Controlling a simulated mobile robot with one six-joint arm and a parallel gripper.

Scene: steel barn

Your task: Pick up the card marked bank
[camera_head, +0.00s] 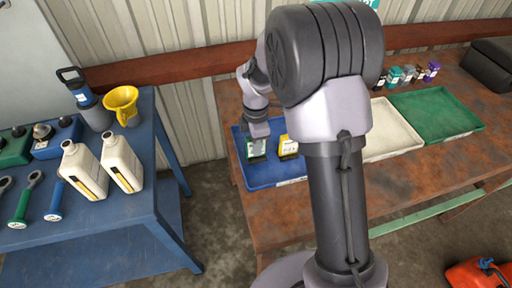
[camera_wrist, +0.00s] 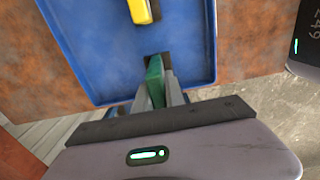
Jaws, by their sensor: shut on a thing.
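My gripper (camera_head: 257,134) reaches down over the blue tray (camera_head: 276,179) on the rust-brown table. It is shut on a green card-like piece (camera_head: 257,150) with a pale face, which also shows edge-on between the fingers in the wrist view (camera_wrist: 155,78). A yellow and black piece (camera_head: 288,147) stands in the same tray just right of it, apart from the gripper; it is at the top of the wrist view (camera_wrist: 140,10). The lettering on both is too small to read, so I cannot tell which is marked bank. Whether the held piece touches the tray is unclear.
A white tray (camera_head: 393,142) and a green tray (camera_head: 436,113) lie to the right, with several small coloured pieces (camera_head: 408,75) behind them. A dark case (camera_head: 494,65) is at far right. A blue table (camera_head: 95,217) with jugs and a yellow funnel (camera_head: 122,104) stands left.

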